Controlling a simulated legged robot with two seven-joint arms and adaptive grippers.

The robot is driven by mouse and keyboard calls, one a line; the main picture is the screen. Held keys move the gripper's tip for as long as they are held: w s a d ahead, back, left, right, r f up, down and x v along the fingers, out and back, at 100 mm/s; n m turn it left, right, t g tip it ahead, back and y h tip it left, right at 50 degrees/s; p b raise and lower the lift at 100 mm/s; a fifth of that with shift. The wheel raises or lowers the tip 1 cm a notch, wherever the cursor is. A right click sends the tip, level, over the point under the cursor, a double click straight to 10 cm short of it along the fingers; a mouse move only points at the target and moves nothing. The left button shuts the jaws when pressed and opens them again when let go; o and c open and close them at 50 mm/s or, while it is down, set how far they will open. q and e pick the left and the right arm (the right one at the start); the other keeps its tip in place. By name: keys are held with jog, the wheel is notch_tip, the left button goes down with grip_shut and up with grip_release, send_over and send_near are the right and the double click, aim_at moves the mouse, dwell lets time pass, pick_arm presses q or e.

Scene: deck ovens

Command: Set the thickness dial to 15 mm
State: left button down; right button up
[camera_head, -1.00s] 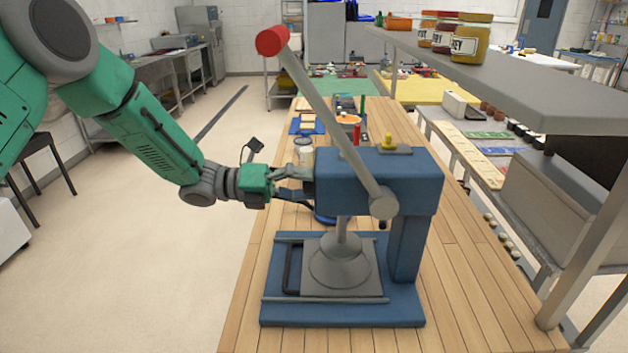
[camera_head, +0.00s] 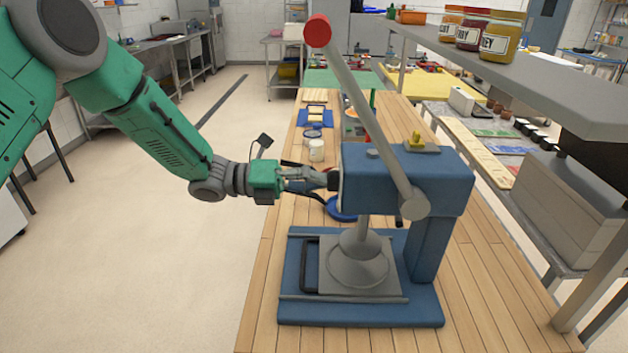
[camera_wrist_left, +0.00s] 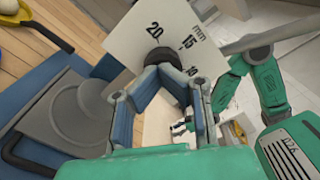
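The thickness dial shows in the left wrist view as a white scale plate (camera_wrist_left: 130,32) marked 20, 15, partly hidden 10, and mm, with a dark round knob (camera_wrist_left: 162,58) in front. I cannot tell which mark it points to. It sits on the left side of the blue press head (camera_head: 425,178). My left gripper (camera_head: 333,180) reaches that side from the left. Its fingertips (camera_wrist_left: 166,72) close in on the knob and look shut on it.
The press has a long grey lever (camera_head: 365,110) with a red ball end, rising close in front of the head. A round grey plate (camera_head: 357,266) sits on its blue base (camera_head: 360,313). Jars (camera_head: 500,40) stand on a shelf at right. The wooden bench (camera_head: 262,300) is clear at front left.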

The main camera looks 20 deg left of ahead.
pick_arm(q)
jog(key=shift+s+d+n, duration=0.15)
jog(key=shift+d+n, duration=0.15)
jog(key=shift+d, duration=0.15)
jog(key=shift+r+n+b, duration=0.15)
jog(key=shift+n+b, duration=0.25)
jog(key=shift+n, duration=5.1)
jog(key=shift+w+d, duration=0.1)
jog(key=shift+w, duration=0.1)
